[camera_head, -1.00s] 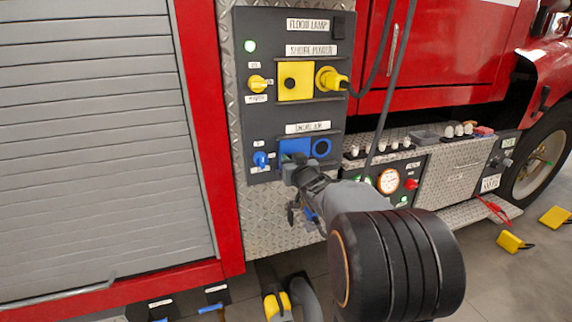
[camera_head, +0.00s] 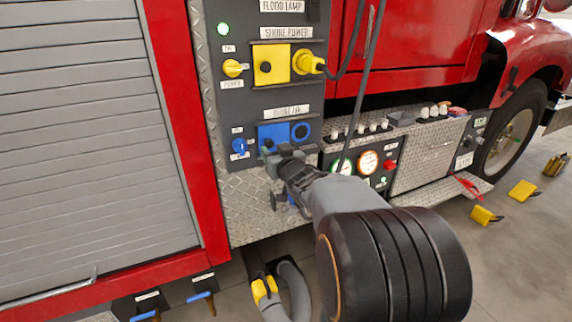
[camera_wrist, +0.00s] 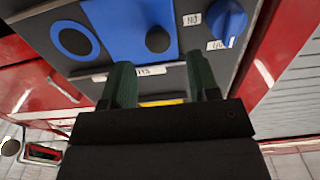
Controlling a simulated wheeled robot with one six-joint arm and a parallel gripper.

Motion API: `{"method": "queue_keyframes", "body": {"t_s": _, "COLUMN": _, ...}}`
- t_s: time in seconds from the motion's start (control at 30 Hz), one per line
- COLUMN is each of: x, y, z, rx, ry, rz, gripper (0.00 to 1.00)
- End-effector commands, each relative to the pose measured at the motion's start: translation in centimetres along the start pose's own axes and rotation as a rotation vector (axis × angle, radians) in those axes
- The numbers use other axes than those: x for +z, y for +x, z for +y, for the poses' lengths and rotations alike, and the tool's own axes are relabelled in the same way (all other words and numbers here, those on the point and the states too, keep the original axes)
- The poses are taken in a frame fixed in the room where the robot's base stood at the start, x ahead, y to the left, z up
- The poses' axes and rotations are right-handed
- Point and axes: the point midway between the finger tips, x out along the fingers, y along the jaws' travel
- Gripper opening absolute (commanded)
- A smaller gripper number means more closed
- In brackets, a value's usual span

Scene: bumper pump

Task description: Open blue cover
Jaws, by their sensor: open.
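The blue cover (camera_head: 273,133) is a square plate on the dark panel, beside a blue ring socket (camera_head: 300,132). In the wrist view the blue cover (camera_wrist: 132,27) lies flat against the panel, with a dark round knob (camera_wrist: 158,39) on it. The blue ring socket (camera_wrist: 75,41) is to its left there. My gripper (camera_head: 276,153) is at the cover's lower edge in the head view, hiding part of it. In the wrist view my gripper's two green fingers (camera_wrist: 166,84) are apart with nothing between them. Whether they touch the panel I cannot tell.
A blue switch (camera_head: 239,147) is left of the cover. A yellow cover (camera_head: 270,63) and a yellow plug with a cable (camera_head: 308,62) are above. A gauge panel (camera_head: 368,162) is at the right. Grey hoses (camera_head: 291,290) hang below.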

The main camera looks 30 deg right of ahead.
Motion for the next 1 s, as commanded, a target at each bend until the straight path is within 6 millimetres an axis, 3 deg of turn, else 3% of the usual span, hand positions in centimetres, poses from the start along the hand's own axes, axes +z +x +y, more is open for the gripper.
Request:
{"method": "queue_keyframes", "body": {"t_s": 0.2, "x": -0.2, "y": -4.7, "z": 0.1, "rx": 0.003, "ry": -0.001, "rz": 0.002, "gripper": 0.55}}
{"method": "queue_keyframes", "body": {"t_s": 0.43, "x": -0.2, "y": -8.2, "z": 0.1, "rx": 0.003, "ry": -0.001, "rz": 0.002, "gripper": 0.55}}
{"method": "queue_keyframes", "body": {"t_s": 0.7, "x": 0.0, "y": -9.8, "z": 0.0, "rx": 0.001, "ry": -0.001, "rz": 0.0, "gripper": 0.55}}
{"method": "queue_keyframes", "body": {"t_s": 1.0, "x": 0.0, "y": -9.8, "z": 0.0, "rx": 0.001, "ry": 0.0, "rz": 0.0, "gripper": 0.55}}
